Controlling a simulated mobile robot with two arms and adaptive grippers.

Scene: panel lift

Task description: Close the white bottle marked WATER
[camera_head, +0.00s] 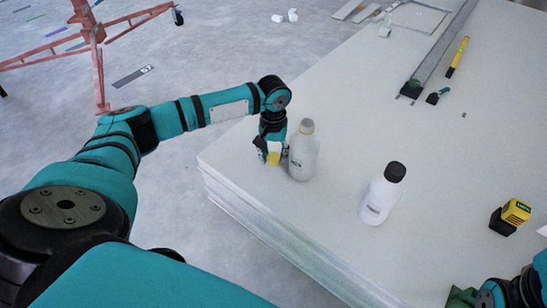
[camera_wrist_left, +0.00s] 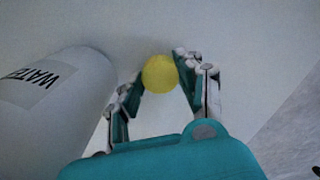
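The white bottle marked WATER (camera_wrist_left: 62,92) stands upright on the stack of white panels. In the head view this is the grey-white bottle (camera_head: 303,158) beside my left gripper, with a pale yellowish top and no clear sign of a cap. My left gripper (camera_head: 272,156) points down just left of the bottle, apart from it. Its fingertips (camera_wrist_left: 160,76) are closed against both sides of a round yellow cap (camera_wrist_left: 159,74), which also shows below the fingers in the head view (camera_head: 273,159). My right arm shows only partly at the lower right corner; its fingers are unclear.
A second white bottle with a black cap (camera_head: 380,196) stands to the right. A yellow-and-black tool (camera_head: 510,215) lies farther right. A long metal rail (camera_head: 440,50) and a yellow level (camera_head: 457,57) lie at the back. The panel stack's edge (camera_head: 260,222) is close to the left gripper.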

